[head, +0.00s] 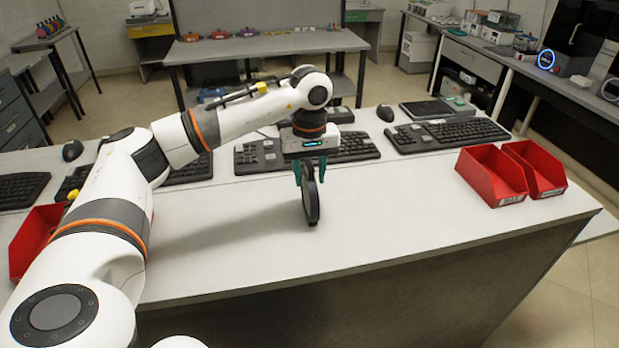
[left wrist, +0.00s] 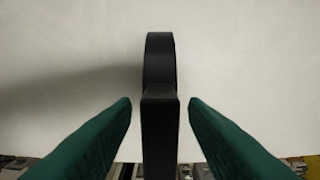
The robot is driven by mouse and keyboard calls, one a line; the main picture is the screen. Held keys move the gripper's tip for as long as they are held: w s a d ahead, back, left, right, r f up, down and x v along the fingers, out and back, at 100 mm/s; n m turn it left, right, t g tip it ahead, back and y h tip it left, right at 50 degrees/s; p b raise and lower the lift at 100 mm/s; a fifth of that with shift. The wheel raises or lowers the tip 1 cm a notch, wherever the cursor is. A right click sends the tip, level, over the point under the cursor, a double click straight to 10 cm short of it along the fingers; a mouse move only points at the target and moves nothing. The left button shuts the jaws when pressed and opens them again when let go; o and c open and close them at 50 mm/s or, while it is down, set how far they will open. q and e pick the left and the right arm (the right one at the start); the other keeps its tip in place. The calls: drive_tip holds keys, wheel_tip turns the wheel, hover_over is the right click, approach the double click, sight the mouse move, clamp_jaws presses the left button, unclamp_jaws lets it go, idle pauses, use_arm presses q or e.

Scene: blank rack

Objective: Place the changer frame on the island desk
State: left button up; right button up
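The changer frame (head: 313,208) is a dark, thin ring-like piece standing on edge, seemingly on the white top of the island desk (head: 400,215), near its middle. My left gripper (head: 310,170) points down over it, with one green finger on each side of its upper part. In the left wrist view the black frame (left wrist: 159,120) runs between the two green fingers (left wrist: 160,108), with a visible gap on both sides. The left gripper is open and holds nothing. My right gripper is not in view.
Two red bins (head: 492,176) (head: 537,168) stand at the desk's right end. Another red bin (head: 30,240) is at the left, partly behind my arm. Keyboards (head: 448,135) and mice (head: 385,113) line the back. The desktop right of the frame is clear.

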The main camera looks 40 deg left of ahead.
use_arm(q)
wheel_tip(320, 180, up, 6)
drive_tip(key=shift+f+b, duration=0.2)
drive_tip(key=shift+b, duration=0.75)
wheel_tip(320, 180, up, 4)
drive_tip(key=shift+r, duration=0.65)
drive_tip(key=shift+f, duration=0.1)
